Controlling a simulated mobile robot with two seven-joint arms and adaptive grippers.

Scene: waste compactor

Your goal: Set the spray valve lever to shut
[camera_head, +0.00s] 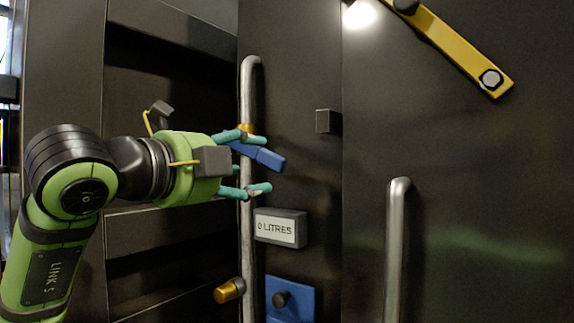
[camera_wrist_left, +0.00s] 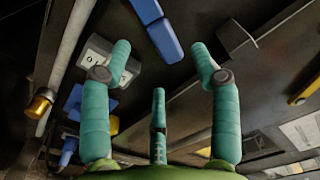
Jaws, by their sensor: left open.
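The spray valve lever appears to be the blue lever (camera_head: 268,157) on the vertical metal pipe (camera_head: 247,95). It slants down to the right from a brass collar, which is partly hidden by my fingers. My left gripper (camera_head: 259,163) is open, with its teal fingers above and below the lever in the head view. In the left wrist view, the blue lever (camera_wrist_left: 162,35) lies ahead of and between the open fingertips of my left gripper (camera_wrist_left: 158,52). I cannot tell whether any finger touches it. My right gripper is not in view.
A display reading "0 LITRES" (camera_head: 280,227) sits just below the lever. A brass fitting (camera_head: 229,290) and a blue plate with a black knob (camera_head: 290,300) are lower. A small dark block (camera_head: 327,121), a metal handle (camera_head: 397,240) and a yellow bar (camera_head: 455,45) are to the right.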

